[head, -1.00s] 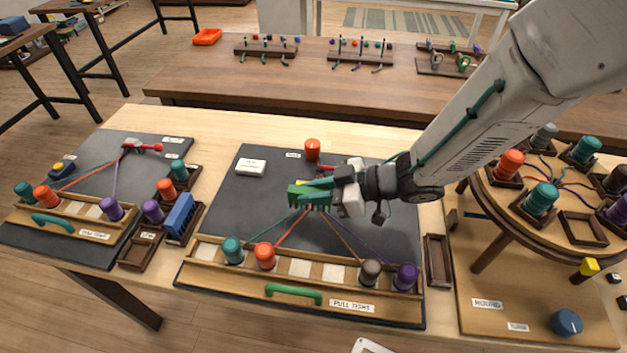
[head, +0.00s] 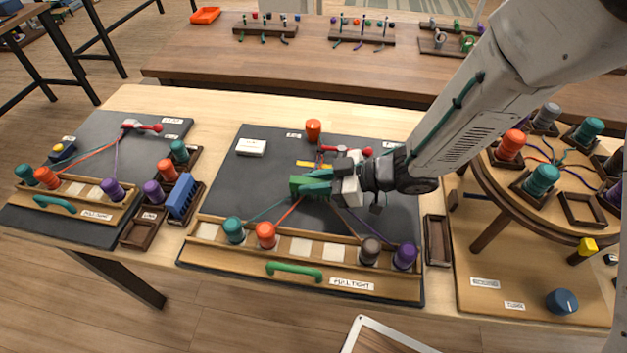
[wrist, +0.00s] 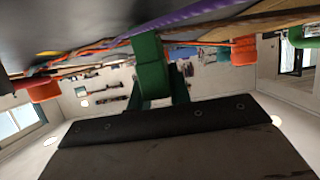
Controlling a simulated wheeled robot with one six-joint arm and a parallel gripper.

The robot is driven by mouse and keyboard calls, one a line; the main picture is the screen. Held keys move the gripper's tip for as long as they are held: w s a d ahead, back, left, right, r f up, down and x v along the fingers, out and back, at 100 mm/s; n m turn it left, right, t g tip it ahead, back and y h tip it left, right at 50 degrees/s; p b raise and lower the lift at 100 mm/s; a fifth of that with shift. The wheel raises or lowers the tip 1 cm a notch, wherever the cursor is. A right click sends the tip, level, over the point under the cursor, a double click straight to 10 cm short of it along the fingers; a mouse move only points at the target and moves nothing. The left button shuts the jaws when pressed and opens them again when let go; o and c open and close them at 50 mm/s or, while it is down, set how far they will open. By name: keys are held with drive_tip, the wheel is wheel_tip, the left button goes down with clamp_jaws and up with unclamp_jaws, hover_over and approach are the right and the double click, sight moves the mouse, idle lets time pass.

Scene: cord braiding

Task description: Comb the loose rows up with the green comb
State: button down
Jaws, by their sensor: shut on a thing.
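My gripper (head: 345,184) is shut on the green comb (head: 309,186) over the middle of the dark centre board (head: 255,195). The comb also shows in the wrist view (wrist: 151,70), close to the cords. Cords run from the teal bobbin (head: 233,229), orange bobbin (head: 265,234), brown bobbin (head: 370,250) and purple bobbin (head: 405,256) up toward the comb. A yellow strip (head: 313,164) lies just above the comb. The comb and my gripper hide where the cords meet, so I cannot tell whether the teeth touch the rows.
An orange bobbin (head: 313,131) stands at the board's top, with a red-ended lever (head: 364,152) near it. A green handle (head: 294,271) is on the front rail. A left board (head: 90,150) holds a blue comb (head: 182,196) beside it. A round stand (head: 500,195) is at right.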

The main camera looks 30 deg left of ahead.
drive_tip(key=shift+w, duration=0.1)
drive_tip(key=shift+w+a, duration=0.2)
drive_tip(key=shift+w, duration=0.45)
drive_tip(key=shift+w+a, duration=0.25)
drive_tip(key=shift+w, duration=0.35)
drive_tip(key=shift+w+a, duration=0.2)
drive_tip(key=shift+w, duration=0.45)
wheel_tip(320, 180, up, 9)
drive_tip(key=s, duration=0.1)
drive_tip(key=shift+d, duration=0.15)
drive_tip(key=shift+s, duration=0.1)
idle(0.5)
